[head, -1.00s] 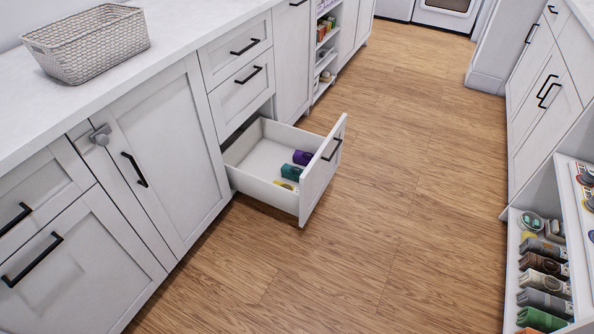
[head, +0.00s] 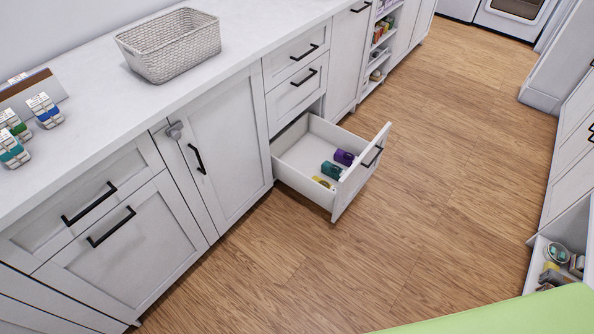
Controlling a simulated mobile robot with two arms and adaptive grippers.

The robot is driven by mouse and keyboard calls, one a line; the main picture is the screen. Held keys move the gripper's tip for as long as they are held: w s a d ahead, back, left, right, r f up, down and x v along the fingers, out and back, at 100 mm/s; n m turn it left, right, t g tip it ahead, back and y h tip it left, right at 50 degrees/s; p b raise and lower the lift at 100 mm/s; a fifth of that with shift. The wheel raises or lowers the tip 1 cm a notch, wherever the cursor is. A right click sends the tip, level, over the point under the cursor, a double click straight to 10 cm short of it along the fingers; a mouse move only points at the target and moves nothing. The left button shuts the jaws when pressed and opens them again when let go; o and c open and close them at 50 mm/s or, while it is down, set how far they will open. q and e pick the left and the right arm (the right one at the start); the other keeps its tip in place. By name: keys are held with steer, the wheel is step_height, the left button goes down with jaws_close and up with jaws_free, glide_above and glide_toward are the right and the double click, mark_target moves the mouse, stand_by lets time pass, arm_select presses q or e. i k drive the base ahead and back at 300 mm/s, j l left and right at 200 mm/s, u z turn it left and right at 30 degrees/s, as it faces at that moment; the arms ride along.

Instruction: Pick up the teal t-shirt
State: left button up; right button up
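A small teal item (head: 331,170) lies in the open bottom drawer (head: 300,180) of the left cabinet row. It sits between a purple item (head: 344,157) and a mostly hidden yellow item (head: 323,182). The items are too small to tell whether the teal one is a folded t-shirt. The drawer front hides part of the drawer's inside. No other teal garment shows. Neither of my grippers is in view.
A woven basket (head: 170,45) and several small packs with coloured bands (head: 43,109) stand on the white counter. A light green surface (head: 520,312) cuts across the bottom right. An open compartment (head: 558,262) holds items at right. The wooden floor (head: 440,190) between is clear.

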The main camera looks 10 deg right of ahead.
mark_target(335, 172)
steer(key=i+l+u, duration=0.15)
steer(key=l+u, duration=0.15)
steer(key=u, duration=0.2)
steer(key=i+l+u, duration=0.15)
steer(key=l+u, duration=0.2)
steer(key=u, duration=0.15)
steer(key=l+u, duration=0.35)
steer(key=u, duration=0.15)
steer(key=l+u, duration=0.5)
